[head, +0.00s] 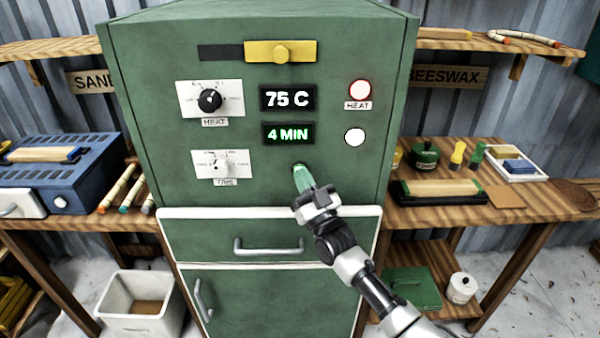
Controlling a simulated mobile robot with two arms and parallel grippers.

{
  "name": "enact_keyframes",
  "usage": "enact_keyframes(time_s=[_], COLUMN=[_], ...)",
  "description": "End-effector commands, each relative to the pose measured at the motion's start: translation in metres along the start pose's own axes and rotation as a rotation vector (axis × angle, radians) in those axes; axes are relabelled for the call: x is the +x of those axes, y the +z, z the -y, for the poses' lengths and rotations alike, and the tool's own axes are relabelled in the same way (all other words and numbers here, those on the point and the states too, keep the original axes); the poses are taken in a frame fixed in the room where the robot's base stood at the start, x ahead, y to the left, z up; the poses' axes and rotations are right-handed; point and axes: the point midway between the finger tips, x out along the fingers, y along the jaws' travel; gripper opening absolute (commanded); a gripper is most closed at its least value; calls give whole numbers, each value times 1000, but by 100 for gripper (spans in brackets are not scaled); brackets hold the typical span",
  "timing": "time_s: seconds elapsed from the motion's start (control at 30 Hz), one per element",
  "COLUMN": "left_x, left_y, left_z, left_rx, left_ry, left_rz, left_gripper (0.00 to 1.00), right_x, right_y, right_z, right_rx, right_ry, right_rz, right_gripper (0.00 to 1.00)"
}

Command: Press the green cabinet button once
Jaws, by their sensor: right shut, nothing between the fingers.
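The green cabinet (350,190) stands in the middle of the head view, with its control panel facing me. My right gripper (301,175) comes in from the lower right. It is shut and empty, and its fingertips are at the panel, below the "4 MIN" display (287,134). Pale green shows around the fingertips. No separate green button can be made out; the fingers may cover it. I cannot tell whether the tips touch the panel. My left gripper is not in view.
The panel has a heat dial (209,99), a time dial (213,163), a "75 C" display (287,97), a red-rimmed heat light (360,90), a white round light (355,137) and a yellow slider (280,52). A drawer handle (268,248) sits below the gripper.

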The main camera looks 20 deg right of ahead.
Motion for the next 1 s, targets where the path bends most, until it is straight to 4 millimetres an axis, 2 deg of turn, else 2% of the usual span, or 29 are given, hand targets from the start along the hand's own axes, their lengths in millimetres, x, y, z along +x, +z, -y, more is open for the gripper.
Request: enact_keyframes(time_s=[1.0], left_x=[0], left_y=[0], left_z=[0], left_rx=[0], left_ry=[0], left_rz=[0], left_gripper=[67], right_x=[5], right_y=[-4], right_z=[-4], right_rx=[-7], right_ry=[3], right_rz=[-11], right_gripper=[0])
